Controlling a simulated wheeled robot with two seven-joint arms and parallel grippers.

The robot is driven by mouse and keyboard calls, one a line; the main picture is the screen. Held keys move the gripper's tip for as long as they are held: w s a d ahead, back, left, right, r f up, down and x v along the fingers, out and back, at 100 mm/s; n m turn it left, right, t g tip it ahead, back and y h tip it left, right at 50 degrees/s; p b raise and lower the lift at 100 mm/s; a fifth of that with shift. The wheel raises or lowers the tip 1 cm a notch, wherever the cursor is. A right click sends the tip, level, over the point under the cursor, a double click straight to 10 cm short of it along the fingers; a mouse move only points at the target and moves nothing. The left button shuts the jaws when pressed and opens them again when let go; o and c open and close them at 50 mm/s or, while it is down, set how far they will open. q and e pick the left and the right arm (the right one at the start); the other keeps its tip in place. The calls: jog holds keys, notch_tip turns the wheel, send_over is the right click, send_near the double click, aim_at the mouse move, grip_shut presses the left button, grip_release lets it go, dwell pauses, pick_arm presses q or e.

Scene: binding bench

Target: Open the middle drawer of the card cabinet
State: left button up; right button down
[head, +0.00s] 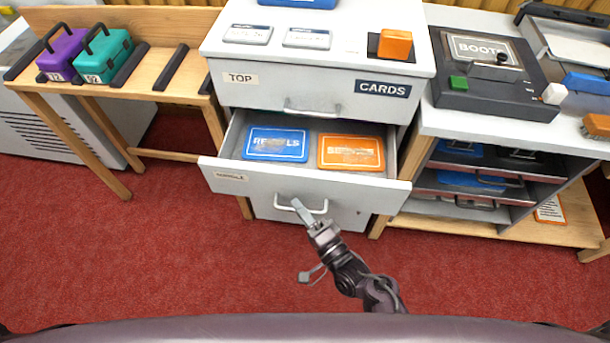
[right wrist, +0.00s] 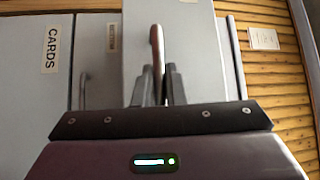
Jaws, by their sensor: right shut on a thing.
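The card cabinet (head: 270,90) stands in the centre of the head view. Its middle drawer (head: 240,182) is pulled out below the closed top drawer. The drawer's interior shows, with a blue card box (head: 275,144) and an orange one (head: 351,152) inside. My right gripper (head: 303,208) is at the drawer's front, shut on its handle (head: 321,211). In the right wrist view the handle (right wrist: 156,45) stands between the two fingers (right wrist: 160,82), partly hidden by them. My left gripper is not in view.
The bottom drawer (head: 345,217) is partly hidden below. A wooden bench (head: 150,80) with purple and teal boxes stands left. A shelf unit (head: 480,220) with a dark device on top stands right. Red carpet (head: 130,260) in front is clear.

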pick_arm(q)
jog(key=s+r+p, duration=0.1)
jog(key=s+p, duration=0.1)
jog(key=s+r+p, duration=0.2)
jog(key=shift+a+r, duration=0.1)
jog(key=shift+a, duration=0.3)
pick_arm(e)
jog(key=s+a, duration=0.3)
jog(key=s, duration=1.7)
jog(key=shift+s, duration=0.25)
jog(key=shift+f, duration=0.1)
jog(key=c, duration=1.5)
grip_release()
jog(key=shift+w, duration=0.1)
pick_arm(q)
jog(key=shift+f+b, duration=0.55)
pick_arm(e)
jog(key=r+v, duration=0.1)
jog(key=v, duration=0.6)
jog(key=shift+s+d+f, duration=0.25)
jog(key=shift+s+f, duration=0.15)
jog(key=shift+f, duration=0.05)
